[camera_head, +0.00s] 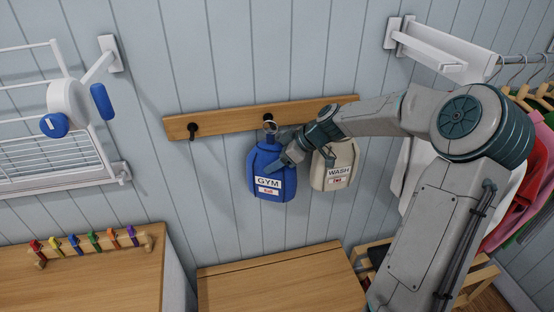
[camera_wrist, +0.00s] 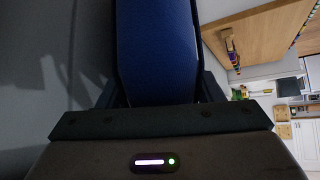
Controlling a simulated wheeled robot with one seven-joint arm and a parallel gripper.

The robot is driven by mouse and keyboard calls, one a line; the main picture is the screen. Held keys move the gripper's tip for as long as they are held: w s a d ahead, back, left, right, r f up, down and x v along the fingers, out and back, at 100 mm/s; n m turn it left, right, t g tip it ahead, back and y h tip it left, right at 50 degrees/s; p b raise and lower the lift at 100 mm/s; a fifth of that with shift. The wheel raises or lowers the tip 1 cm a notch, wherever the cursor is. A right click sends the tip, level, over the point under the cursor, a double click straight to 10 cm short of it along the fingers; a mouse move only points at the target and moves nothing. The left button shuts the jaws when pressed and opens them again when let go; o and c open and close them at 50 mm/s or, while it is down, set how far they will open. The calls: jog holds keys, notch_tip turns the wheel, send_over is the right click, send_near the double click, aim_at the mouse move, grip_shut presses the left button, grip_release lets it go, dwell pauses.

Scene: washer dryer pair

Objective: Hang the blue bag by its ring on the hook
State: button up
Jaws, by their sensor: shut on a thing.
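The blue bag (camera_head: 265,172), labelled GYM, hangs upright in front of the wooden hook rail (camera_head: 230,119). Its metal ring (camera_head: 270,127) stands at the top of the bag and overlaps the middle dark hook (camera_head: 267,118) in the head view; I cannot tell whether the hook passes through it. My gripper (camera_head: 284,156) comes in from the right and is shut on the upper part of the bag. In the wrist view the bag (camera_wrist: 155,45) fills the space between my fingers; ring and hook are out of that view.
A beige WASH bag (camera_head: 333,167) hangs close on the right, behind my wrist. An empty dark hook (camera_head: 193,130) is on the left of the rail. A wooden top (camera_head: 283,284) lies below. Clothes hang at the far right, and a white rack (camera_head: 50,150) is at left.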

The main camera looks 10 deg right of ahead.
dwell(0.3)
jog(key=o, duration=1.8)
jog(key=shift+d, duration=0.1)
